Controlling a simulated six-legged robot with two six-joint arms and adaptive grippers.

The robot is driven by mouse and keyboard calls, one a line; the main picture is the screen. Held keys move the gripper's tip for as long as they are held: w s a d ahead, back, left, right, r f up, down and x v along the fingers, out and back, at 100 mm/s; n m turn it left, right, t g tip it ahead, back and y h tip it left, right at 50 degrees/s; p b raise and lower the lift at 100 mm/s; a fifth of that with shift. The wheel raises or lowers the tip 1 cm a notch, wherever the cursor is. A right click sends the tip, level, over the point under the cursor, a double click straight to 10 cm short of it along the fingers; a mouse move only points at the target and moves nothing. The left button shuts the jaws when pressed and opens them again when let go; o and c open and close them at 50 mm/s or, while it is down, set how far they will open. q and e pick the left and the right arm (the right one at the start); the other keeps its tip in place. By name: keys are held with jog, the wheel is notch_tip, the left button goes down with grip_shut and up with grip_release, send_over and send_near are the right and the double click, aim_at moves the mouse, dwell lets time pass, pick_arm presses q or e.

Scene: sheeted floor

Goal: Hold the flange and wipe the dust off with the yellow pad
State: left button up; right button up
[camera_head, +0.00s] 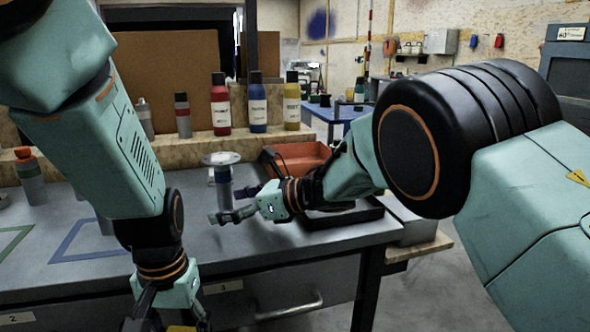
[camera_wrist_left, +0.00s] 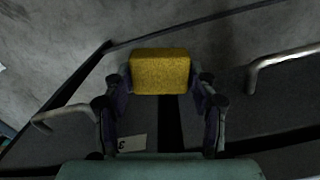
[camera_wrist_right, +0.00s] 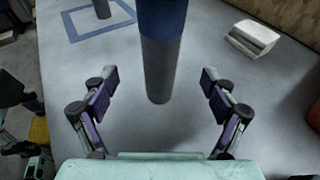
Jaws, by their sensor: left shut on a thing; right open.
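A pale round disc (camera_head: 220,158), seemingly the flange, sits on top of an upright blue and grey cylinder (camera_head: 223,190) on the workbench. My right gripper (camera_head: 236,204) is open at the cylinder's lower part. In the right wrist view the cylinder (camera_wrist_right: 158,65) stands ahead between the spread fingers, with gaps on both sides; its top is cut off. My left gripper (camera_wrist_left: 160,88) is shut on the yellow pad (camera_wrist_left: 160,72), in front of the bench drawers. In the head view only a sliver of the pad (camera_head: 181,328) shows at the bottom edge. Dust cannot be made out.
The grey workbench (camera_head: 220,245) carries blue (camera_head: 90,240) and green outlined squares. Several bottles (camera_head: 221,108) stand on a wooden ledge behind. A red-orange bin (camera_head: 298,158) is right of the cylinder. A drawer handle (camera_head: 290,308) sticks out in front.

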jog(key=shift+s, duration=0.1)
jog(key=shift+c, duration=0.3)
grip_shut()
jog(key=c, duration=0.6)
grip_release()
jog(key=shift+d, duration=0.1)
